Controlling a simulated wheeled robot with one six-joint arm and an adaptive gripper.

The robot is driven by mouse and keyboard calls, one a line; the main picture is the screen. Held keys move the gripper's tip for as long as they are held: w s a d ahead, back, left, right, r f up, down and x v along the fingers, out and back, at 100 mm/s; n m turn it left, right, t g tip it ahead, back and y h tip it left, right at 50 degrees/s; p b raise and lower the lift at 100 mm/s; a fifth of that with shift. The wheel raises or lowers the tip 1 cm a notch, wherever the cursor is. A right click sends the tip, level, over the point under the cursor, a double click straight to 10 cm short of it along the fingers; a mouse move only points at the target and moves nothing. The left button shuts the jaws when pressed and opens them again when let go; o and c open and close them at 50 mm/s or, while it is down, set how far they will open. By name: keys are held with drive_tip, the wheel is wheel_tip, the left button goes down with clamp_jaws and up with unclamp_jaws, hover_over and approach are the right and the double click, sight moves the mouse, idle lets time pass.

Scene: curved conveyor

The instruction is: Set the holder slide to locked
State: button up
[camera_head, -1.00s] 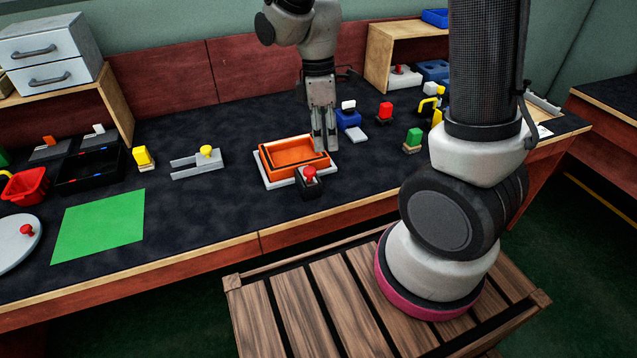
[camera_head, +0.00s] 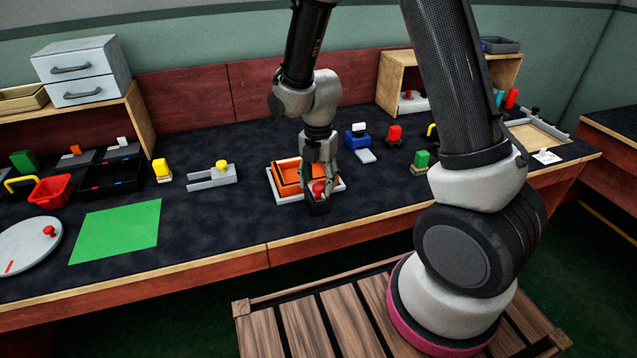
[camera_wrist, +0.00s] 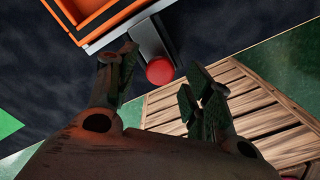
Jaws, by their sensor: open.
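The holder is an orange tray (camera_head: 284,180) on a pale base plate (camera_head: 279,199) near the front middle of the bench. A dark block (camera_head: 318,206) with a red knob (camera_head: 319,190) sits at its front right corner; I take this as the slide. In the wrist view the red knob (camera_wrist: 160,70) stands on the end of a dark grey bar (camera_wrist: 148,38) beside the orange tray (camera_wrist: 85,15). My gripper (camera_head: 319,181) is open, low over the knob. In the wrist view its fingers (camera_wrist: 158,68) lie on either side of the knob, with gaps visible.
A grey bracket with a yellow knob (camera_head: 222,167) stands to the left. The bench's front edge (camera_head: 330,233) is close to the dark block.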

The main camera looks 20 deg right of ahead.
drive_tip(key=shift+f, duration=0.55)
clamp_jaws()
drive_tip(key=shift+w, duration=1.75)
unclamp_jaws()
drive_tip(key=shift+r, duration=0.1)
wheel_tip(320, 180, up, 12)
